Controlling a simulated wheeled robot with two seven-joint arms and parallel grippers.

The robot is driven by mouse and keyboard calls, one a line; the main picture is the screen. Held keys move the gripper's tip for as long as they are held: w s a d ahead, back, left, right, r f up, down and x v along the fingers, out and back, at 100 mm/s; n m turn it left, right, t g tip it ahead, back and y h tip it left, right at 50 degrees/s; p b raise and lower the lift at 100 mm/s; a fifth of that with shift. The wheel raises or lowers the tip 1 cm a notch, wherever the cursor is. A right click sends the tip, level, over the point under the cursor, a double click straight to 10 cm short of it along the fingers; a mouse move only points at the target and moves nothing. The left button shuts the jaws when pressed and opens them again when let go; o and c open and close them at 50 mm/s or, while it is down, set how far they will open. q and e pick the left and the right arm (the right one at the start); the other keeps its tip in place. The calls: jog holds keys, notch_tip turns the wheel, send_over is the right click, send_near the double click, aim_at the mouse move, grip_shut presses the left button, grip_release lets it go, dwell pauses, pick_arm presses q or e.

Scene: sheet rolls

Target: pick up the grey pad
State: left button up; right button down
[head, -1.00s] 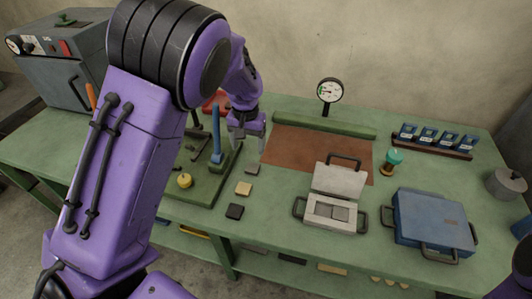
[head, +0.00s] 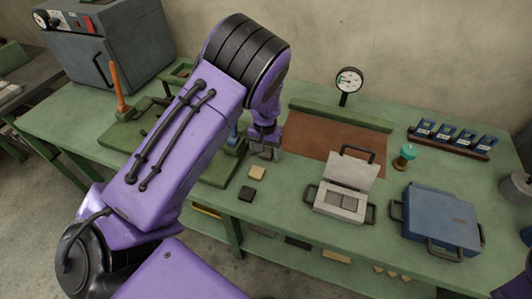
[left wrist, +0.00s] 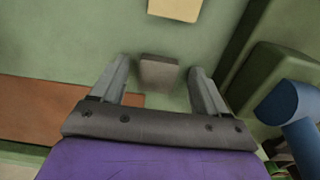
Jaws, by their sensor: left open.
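The grey pad (left wrist: 158,72) is a small flat grey-brown block on the green bench. In the left wrist view it lies between the two fingers of my left gripper (left wrist: 159,68), with a gap visible on both sides. My left gripper is open and holds nothing. In the head view my left gripper (head: 264,152) points down at the pad's spot and hides most or all of it. A tan pad (head: 257,173) lies just in front of the gripper, and it also shows in the left wrist view (left wrist: 175,8). My right gripper is not in view.
A brown mat (head: 335,140) lies behind and right. A grey open case (head: 340,202) and a blue case (head: 440,220) stand to the right. A green fixture with a blue post (left wrist: 296,101) is close beside the gripper.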

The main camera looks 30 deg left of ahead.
aim_at(267, 154)
pick_arm(q)
jog(key=c, duration=1.1)
jog(key=shift+w, duration=0.1)
jog(key=shift+r, duration=0.2)
jog(key=r+b, duration=0.1)
jog(key=r, duration=0.2)
jog(key=shift+d, duration=0.2)
jog(key=s+d+r, duration=0.6)
jog(key=d, duration=0.1)
jog(key=s+d+r+b, duration=0.1)
jog(key=s+d+r, duration=0.2)
jog(key=shift+d+r, duration=0.25)
jog(key=shift+d, duration=0.05)
